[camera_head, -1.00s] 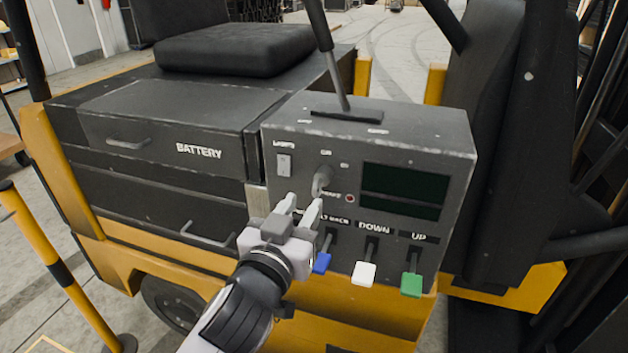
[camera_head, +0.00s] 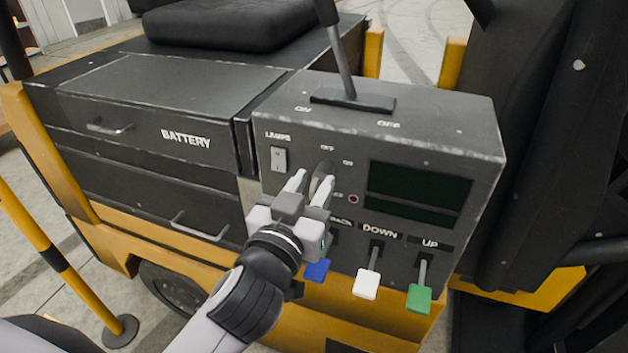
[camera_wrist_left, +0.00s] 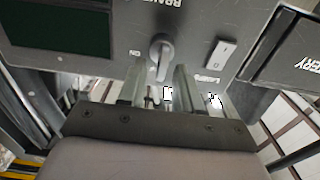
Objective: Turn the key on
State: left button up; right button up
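The key (camera_head: 326,170) is a grey knob on the front of the dark control panel (camera_head: 340,115), under the OFF and ON labels and left of the dark display. In the left wrist view the key (camera_wrist_left: 161,56) shows its raised grip lying roughly along the picture's vertical. My left gripper (camera_head: 309,181) is open in front of the panel, close to the key, and partly covers it in the head view. In the left wrist view its fingers (camera_wrist_left: 158,80) stand apart with nothing between them, the key just beyond their tips. My right gripper is not in view.
A lamp switch (camera_head: 279,159) sits left of the key. Blue (camera_head: 317,270), white (camera_head: 367,284) and green (camera_head: 419,298) levers stick out below. A long lever (camera_head: 341,60) rises from the panel top. The battery drawer (camera_head: 160,125) is at left.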

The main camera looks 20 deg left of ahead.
pick_arm(q)
grip_shut()
jog(key=shift+m, duration=0.3)
jog(key=m, duration=0.5)
jog(key=shift+d, duration=0.35)
jog(key=m, duration=0.6)
jog(key=shift+d+f, duration=0.25)
jog(key=shift+m, duration=0.3)
